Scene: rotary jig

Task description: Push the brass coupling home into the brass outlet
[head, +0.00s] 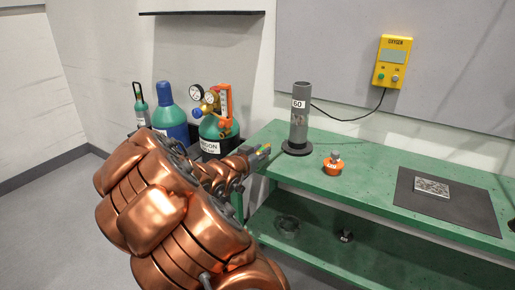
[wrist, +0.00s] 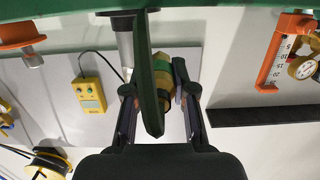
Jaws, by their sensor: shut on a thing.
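My gripper (wrist: 163,85) is shut on the brass coupling (wrist: 163,62), a short yellow-brass piece with a green band, in the upper middle of the wrist view. The coupling is held in the air. I cannot pick out the brass outlet with certainty in either view. The orange regulator with gauges (head: 224,100) stands on a green cylinder behind my arm.
A grey post marked 60 (head: 299,118) stands on the green bench (head: 375,158) close to my gripper. An orange knob-topped piece (head: 333,165) and a dark mat (head: 461,210) lie further right. Several gas cylinders stand at the left. A yellow oxygen box (head: 393,62) hangs on the wall.

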